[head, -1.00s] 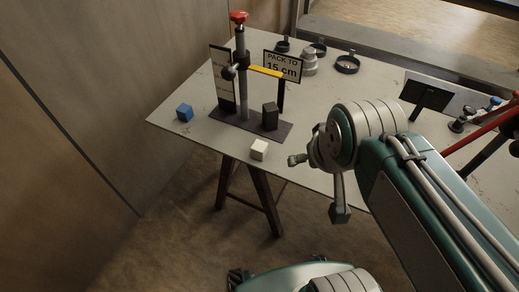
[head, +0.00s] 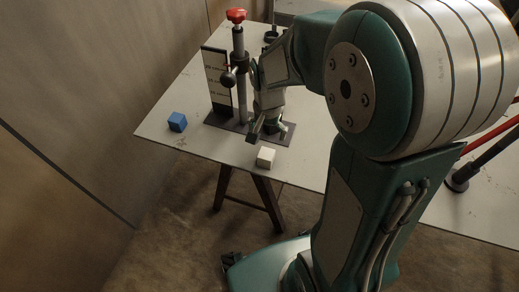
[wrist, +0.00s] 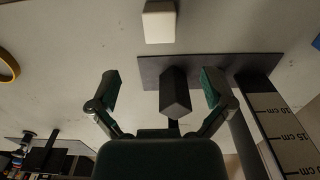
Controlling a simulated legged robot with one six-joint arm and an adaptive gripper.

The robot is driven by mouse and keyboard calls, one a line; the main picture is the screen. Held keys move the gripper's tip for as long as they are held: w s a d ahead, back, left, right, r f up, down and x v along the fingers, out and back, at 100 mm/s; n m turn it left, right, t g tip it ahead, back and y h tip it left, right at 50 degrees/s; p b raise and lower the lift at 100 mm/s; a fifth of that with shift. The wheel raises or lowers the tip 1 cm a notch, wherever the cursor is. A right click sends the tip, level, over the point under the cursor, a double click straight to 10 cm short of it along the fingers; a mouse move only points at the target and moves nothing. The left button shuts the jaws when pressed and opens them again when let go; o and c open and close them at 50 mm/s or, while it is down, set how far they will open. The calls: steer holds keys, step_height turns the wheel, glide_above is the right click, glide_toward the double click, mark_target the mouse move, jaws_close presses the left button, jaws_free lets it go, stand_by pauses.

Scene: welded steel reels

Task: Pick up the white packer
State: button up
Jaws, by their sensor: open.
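The white packer (head: 266,157) is a small white block near the table's front edge, in front of the dark base plate. In the wrist view the white packer (wrist: 159,24) is at the top, beyond my fingertips and apart from them. My gripper (head: 270,133) is open over the base plate, behind the packer in the head view. In the wrist view my gripper (wrist: 161,88) has its fingers spread either side of a dark block (wrist: 174,92).
A blue block (head: 177,122) lies on the table (head: 165,136) to the left. A post with a red knob (head: 236,15) and a marked scale board (head: 216,80) stand beside my gripper. A yellow ring (wrist: 8,66) shows in the wrist view. Table around the white packer is clear.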

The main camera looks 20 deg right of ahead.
mark_target(266, 153)
steer(key=f, duration=0.5)
steer(key=shift+s+d+f, duration=0.1)
steer(key=shift+d+f, duration=0.1)
steer(key=f, duration=0.5)
steer(key=shift+a+f, duration=0.1)
steer(key=shift+a, duration=0.2)
steer(key=shift+d, duration=0.1)
steer(key=c, duration=1.3)
